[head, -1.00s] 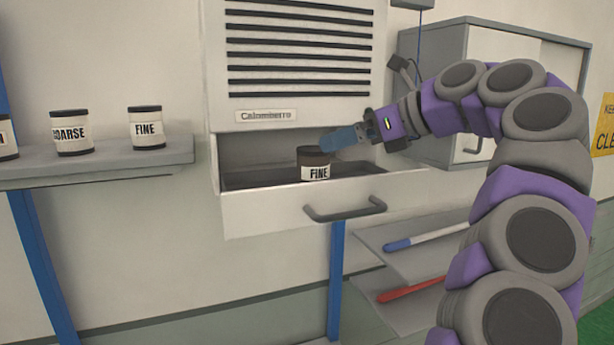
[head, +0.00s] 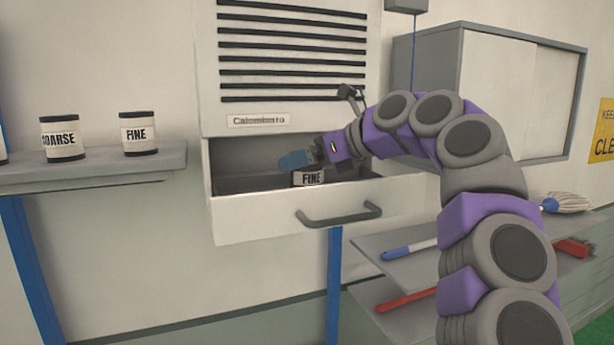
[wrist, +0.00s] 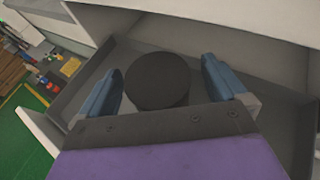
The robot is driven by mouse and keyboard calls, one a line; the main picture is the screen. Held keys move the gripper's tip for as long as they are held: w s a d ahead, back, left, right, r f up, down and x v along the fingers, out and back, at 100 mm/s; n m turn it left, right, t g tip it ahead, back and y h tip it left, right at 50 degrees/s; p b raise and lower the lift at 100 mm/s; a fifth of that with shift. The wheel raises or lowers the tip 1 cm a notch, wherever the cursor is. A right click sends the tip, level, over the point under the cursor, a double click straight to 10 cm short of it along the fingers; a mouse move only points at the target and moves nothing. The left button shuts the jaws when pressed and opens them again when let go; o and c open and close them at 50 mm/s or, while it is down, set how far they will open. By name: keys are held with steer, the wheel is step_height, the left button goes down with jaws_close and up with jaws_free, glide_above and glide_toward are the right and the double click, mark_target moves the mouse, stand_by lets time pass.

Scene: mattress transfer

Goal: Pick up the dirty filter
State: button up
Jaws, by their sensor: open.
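The filter is a short can with a dark lid and a white label reading FINE (head: 308,179); it stands in the open drawer (head: 265,221) of the wall unit. In the wrist view its round dark lid (wrist: 157,81) lies between the two blue fingers of my gripper (wrist: 160,84). The fingers are open, one on each side, with a gap visible on both sides. In the head view my gripper (head: 296,160) is over the can and hides its top. I cannot tell whether the can is dirty.
A shelf (head: 100,168) on the left holds a COARSE can (head: 62,138) and a FINE can (head: 138,134). The drawer front with its handle (head: 340,214) stands below my gripper. A grey cabinet (head: 510,85) is at the right. Lower shelves hold a blue-handled mop and a red tool.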

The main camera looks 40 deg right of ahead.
steer(key=shift+w+f, duration=0.35)
steer(key=shift+w, duration=0.4)
steer(key=shift+w+a, duration=0.1)
steer(key=shift+w, duration=0.15)
steer(key=shift+a, duration=0.6)
steer(key=shift+c, duration=0.2)
steer(key=c, duration=0.3)
steer(key=shift+d, duration=0.4)
steer(key=c, duration=0.6)
steer(key=shift+f, duration=0.1)
steer(key=shift+c, duration=1)
steer(key=shift+a, duration=0.1)
steer(key=shift+s, duration=0.1)
